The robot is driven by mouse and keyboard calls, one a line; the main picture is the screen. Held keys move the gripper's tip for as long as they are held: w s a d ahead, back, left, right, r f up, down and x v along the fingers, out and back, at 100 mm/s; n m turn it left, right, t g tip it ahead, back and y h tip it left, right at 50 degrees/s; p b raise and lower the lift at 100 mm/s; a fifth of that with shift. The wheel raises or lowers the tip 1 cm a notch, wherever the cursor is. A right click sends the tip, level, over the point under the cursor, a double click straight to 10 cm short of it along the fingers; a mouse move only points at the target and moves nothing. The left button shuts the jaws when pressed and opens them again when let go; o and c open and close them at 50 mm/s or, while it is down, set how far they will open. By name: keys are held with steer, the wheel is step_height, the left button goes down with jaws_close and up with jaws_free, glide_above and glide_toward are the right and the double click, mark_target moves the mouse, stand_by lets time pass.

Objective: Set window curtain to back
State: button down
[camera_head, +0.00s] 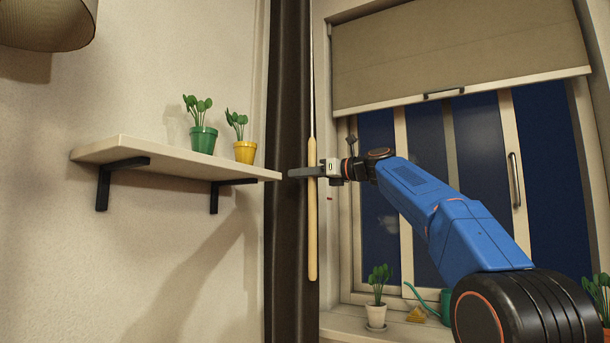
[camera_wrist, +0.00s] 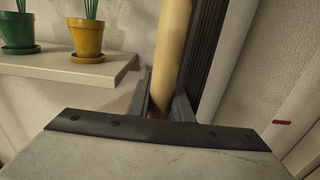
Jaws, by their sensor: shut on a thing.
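The dark window curtain (camera_head: 285,240) hangs gathered in a narrow strip left of the window; it also shows in the wrist view (camera_wrist: 205,45). A pale wooden wand (camera_head: 312,240) hangs upright in front of it from a thin cord. My gripper (camera_head: 305,172) reaches in from the right and is shut on the wand at its upper part. In the wrist view the wand (camera_wrist: 171,60) stands between the two fingers (camera_wrist: 160,105), beside the curtain. The wand's lower end hangs free in the head view.
A wall shelf (camera_head: 120,150) with a green pot (camera_head: 203,138) and a yellow pot (camera_head: 245,152) ends close left of the curtain. A half-lowered blind (camera_head: 450,50) covers the window top. A white pot (camera_head: 376,314) and a teal watering can (camera_head: 440,302) stand on the sill.

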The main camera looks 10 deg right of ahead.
steer(key=c, duration=2)
jaws_free()
steer(key=shift+w, duration=0.1)
steer(key=shift+o, duration=0.7)
steer(key=shift+a, duration=0.15)
steer(key=v, duration=1.7)
